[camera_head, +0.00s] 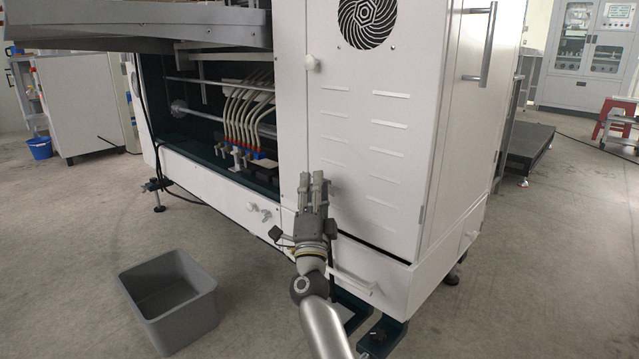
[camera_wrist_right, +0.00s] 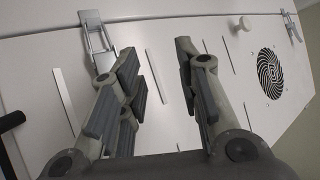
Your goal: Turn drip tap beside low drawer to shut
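The drip tap (camera_head: 264,213) is a small metal fitting on the machine's low white front panel. It is too small to tell how its handle is turned. The low drawer (camera_head: 370,262) is the white front to its right, with a pale bar handle (camera_head: 352,283). My right gripper (camera_head: 314,190) is in front of the machine, to the right of the tap and a little higher, apart from it. In the right wrist view its fingers (camera_wrist_right: 157,62) are spread with nothing between them. The tap cannot be made out there. My left gripper is not in view.
A grey open bin (camera_head: 195,291) stands on the floor at the left front. The white cabinet door (camera_head: 368,140), with slots and a fan grille (camera_wrist_right: 270,73), rises behind my right gripper. Several curved tubes (camera_head: 247,105) hang in the open bay. The floor in front is otherwise mostly clear.

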